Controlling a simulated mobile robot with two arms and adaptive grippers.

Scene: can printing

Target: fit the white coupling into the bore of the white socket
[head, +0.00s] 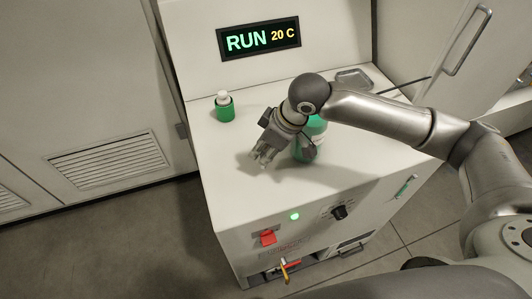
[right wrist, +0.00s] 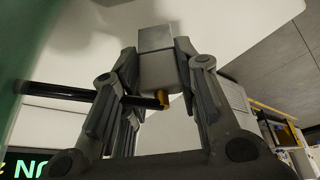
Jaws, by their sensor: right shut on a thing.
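My right gripper (head: 262,158) is above the white top of the machine, left of the larger green bottle. In the right wrist view its two fingers (right wrist: 160,75) are shut on a pale grey-white block (right wrist: 157,68), which I take to be the white coupling. Its far end sticks out beyond the fingertips. A dark rod with a brass-coloured tip (right wrist: 163,99) crosses in front of the block's lower edge; I cannot tell whether they touch. I cannot make out the white socket or its bore in either view. My left gripper is not in view.
The larger green bottle (head: 318,126) stands close behind the gripper, partly hidden by my arm. A small green bottle with white cap (head: 224,108) stands at the left. A metal tray (head: 353,79) lies at the back right. The front left of the machine top (head: 225,185) is clear.

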